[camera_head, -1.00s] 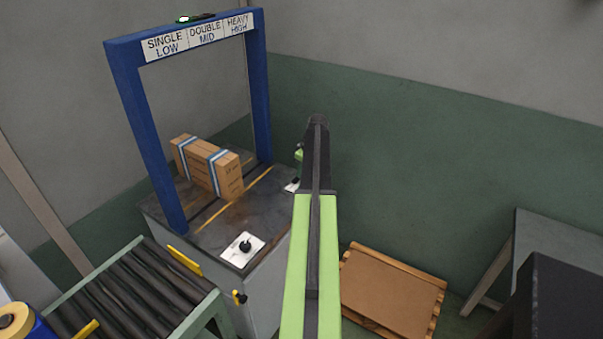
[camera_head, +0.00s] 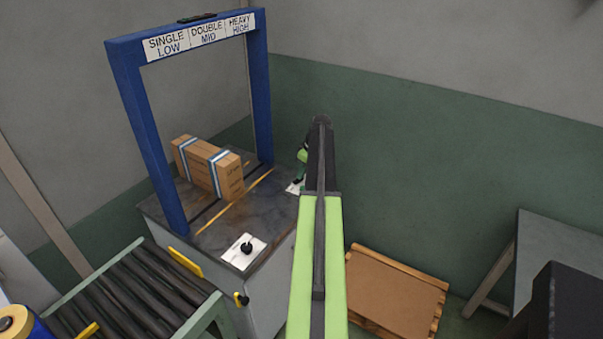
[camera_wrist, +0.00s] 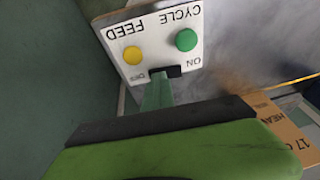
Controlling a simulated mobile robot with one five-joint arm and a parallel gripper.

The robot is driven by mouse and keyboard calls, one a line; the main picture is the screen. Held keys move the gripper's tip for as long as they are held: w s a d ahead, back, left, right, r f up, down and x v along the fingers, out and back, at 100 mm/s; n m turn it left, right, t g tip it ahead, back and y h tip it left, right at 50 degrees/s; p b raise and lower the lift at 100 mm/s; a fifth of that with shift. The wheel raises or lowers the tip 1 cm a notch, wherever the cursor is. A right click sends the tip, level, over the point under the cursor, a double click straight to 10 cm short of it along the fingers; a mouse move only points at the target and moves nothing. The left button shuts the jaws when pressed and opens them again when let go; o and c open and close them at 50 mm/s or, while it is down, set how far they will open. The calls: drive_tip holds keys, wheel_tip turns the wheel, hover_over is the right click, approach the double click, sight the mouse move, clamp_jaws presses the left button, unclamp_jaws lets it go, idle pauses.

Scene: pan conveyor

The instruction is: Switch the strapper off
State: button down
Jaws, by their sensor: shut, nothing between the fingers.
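The strapper has a blue arch (camera_head: 259,95) over a dark worktop (camera_head: 225,217). The lamp strip (camera_head: 197,17) on top of the arch is dark. A white panel (camera_wrist: 125,47) in the wrist view carries a yellow FEED button (camera_wrist: 132,55), a green CYCLE button (camera_wrist: 186,40) and a black switch (camera_wrist: 174,71) between OFF and ON marks. My gripper (camera_wrist: 157,82) is shut and empty, its green tip at the switch and covering part of it. Whether it still touches is unclear. In the head view my arm mostly hides this panel (camera_head: 292,188).
A strapped carton (camera_head: 205,168) stands under the arch. A knob panel (camera_head: 242,251) sits at the worktop's front. A roller conveyor (camera_head: 135,292) is at lower left, a pallet (camera_head: 395,295) at lower right, a grey table (camera_head: 550,255) at far right.

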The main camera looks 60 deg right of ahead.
drive_tip(key=shift+s+a, duration=0.3)
drive_tip(key=shift+a, duration=0.25)
drive_tip(key=shift+w, duration=0.1)
drive_tip(key=shift+r+p, duration=0.25)
drive_tip(key=shift+p, duration=0.15)
drive_tip(key=w+p+v, duration=0.1)
drive_tip(key=p+v, duration=1.2)
drive_tip(key=shift+d+r, duration=0.2)
drive_tip(key=shift+r, duration=0.15)
